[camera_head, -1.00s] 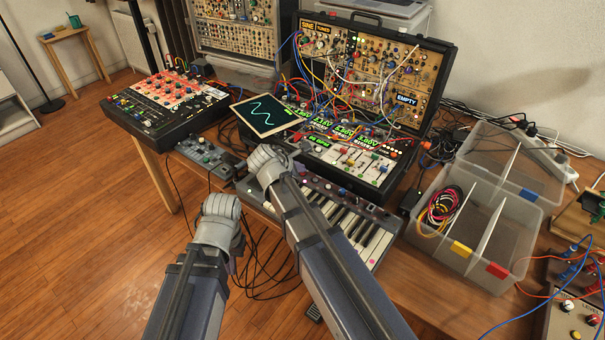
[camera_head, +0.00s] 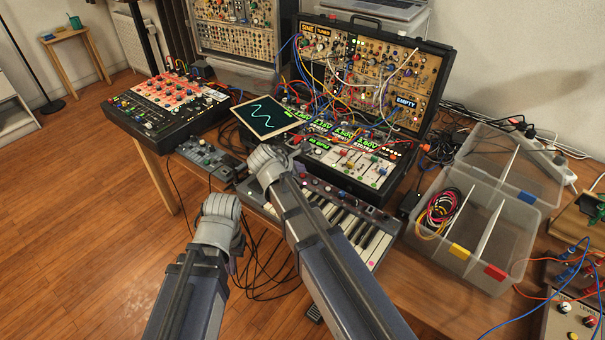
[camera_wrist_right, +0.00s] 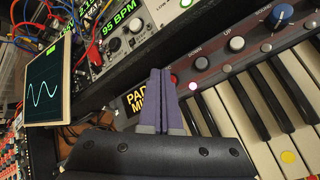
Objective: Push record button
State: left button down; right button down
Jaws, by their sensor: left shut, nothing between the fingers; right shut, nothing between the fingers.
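A small keyboard (camera_head: 367,236) with a dark red control strip lies at the table's front edge. In the right wrist view, its strip carries a small red button (camera_wrist_right: 173,79), a lit pinkish-white button (camera_wrist_right: 193,86) and grey buttons marked "DOWN" (camera_wrist_right: 202,63) and "UP" (camera_wrist_right: 236,44). No "record" label is readable. My right gripper (camera_head: 262,155) is over the keyboard's left end. Its closed, empty fingers (camera_wrist_right: 160,73) appear just left of the red button; contact cannot be told. My left gripper (camera_head: 221,203) is shut and empty, in front of the table.
A modular synth case (camera_head: 375,70) with patch cables stands behind the keyboard. A screen (camera_head: 264,116) with a wave trace is close behind my right gripper. A small grey device (camera_head: 209,157) and a red-topped mixer (camera_head: 170,95) are left; a clear divided box (camera_head: 480,215) is right.

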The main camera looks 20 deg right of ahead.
notch_tip(320, 180, up, 6)
jog(key=p, duration=0.6)
dwell(0.4)
jog(key=s+a+m+g+y+p, duration=0.1)
jog(key=s+a+m, duration=0.3)
jog(key=s, duration=0.4)
jog(key=s+a+f+m+g+y+p, duration=0.1)
jog(key=s+a+m+g+y+p, duration=0.1)
jog(key=s, duration=0.5)
jog(key=s+a+f+m+g+y+p, duration=0.1)
jog(key=s+a+m+g+y, duration=0.1)
jog(key=s+a+m, duration=0.4)
jog(key=s+m+g, duration=0.1)
jog(key=s+m, duration=0.1)
jog(key=shift+s+g+p, duration=0.3)
jog(key=shift+a, duration=0.1)
